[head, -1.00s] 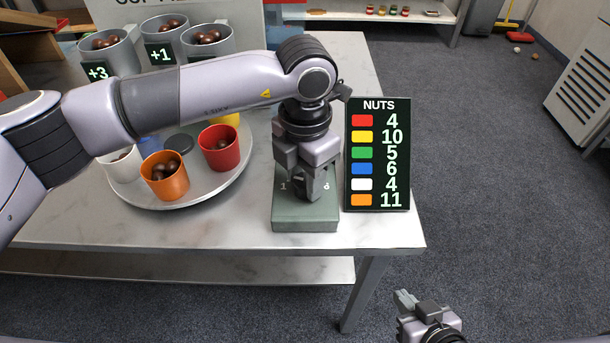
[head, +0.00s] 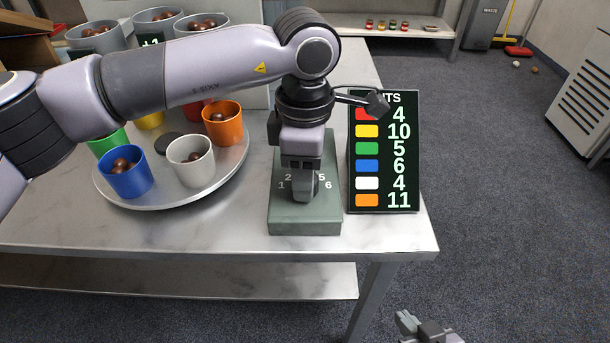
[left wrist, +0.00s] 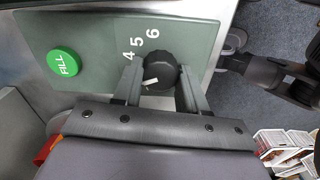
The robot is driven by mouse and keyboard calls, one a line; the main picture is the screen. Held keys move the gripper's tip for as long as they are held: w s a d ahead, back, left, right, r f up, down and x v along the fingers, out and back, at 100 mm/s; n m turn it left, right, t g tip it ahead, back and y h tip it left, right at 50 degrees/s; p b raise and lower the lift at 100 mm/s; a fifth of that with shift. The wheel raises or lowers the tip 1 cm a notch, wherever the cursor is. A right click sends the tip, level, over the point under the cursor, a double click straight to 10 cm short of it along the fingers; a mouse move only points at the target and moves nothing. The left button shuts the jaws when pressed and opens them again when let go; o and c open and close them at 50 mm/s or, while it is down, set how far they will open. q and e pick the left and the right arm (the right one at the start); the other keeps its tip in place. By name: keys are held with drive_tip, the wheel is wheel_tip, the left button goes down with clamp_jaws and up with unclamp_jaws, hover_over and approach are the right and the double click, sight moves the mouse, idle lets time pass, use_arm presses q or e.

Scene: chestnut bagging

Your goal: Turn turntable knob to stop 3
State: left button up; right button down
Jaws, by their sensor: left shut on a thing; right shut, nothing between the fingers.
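My left gripper (head: 303,192) points down over the grey-green control box (head: 303,228) on the table. In the left wrist view its two fingers (left wrist: 160,88) are closed on the sides of the black knob (left wrist: 160,70), which has a white pointer mark. The numbers 4, 5 and 6 show beside it; the head view shows 1, 2, 5 and 6, with the knob hidden. The round turntable (head: 150,203) carries a blue cup (head: 127,180) and a white cup (head: 190,168) in front and an orange cup (head: 223,131) at right. My right gripper (head: 408,322) is shut and empty, low beyond the table edge.
A black nuts board (head: 383,205) stands just right of the box. A green FILL button (left wrist: 65,63) is on the box. Grey buckets (head: 95,42) of nuts stand behind the turntable. Green (head: 108,142) and yellow (head: 150,121) cups are partly hidden by my left arm.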

use_arm(q)
drive_tip(key=shift+m, duration=0.6)
drive_tip(key=o, duration=1.1)
drive_tip(key=shift+c, duration=0.2)
drive_tip(key=shift+r, duration=0.15)
wheel_tip(320, 180, up, 7)
